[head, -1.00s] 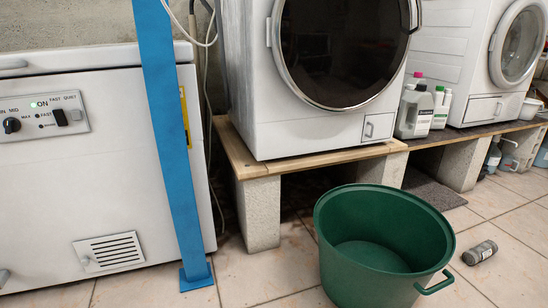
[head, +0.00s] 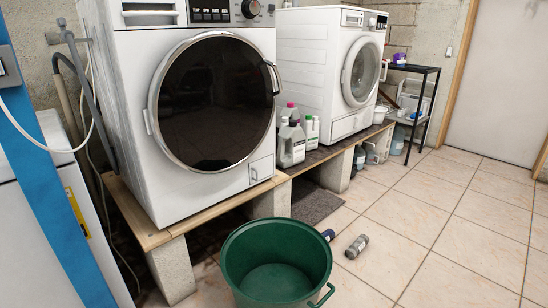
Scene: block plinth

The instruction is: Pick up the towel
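No towel shows in the head view. Neither of my grippers is in the picture. A green tub (head: 276,262) stands on the tiled floor at the bottom centre, and the visible part of its inside is empty. A front-loading machine with a dark round door (head: 212,102) stands on the plinth at the left. The door is shut and its glass is too dark to see through. A second white front-loader (head: 330,72) stands behind it to the right.
A wooden board on concrete blocks (head: 172,268) carries the machines. Bottles (head: 291,144) stand between them. A grey can (head: 357,246) lies on the floor right of the tub. A blue post (head: 55,190) stands at left. A black shelf (head: 425,100) stands behind. Floor at right is clear.

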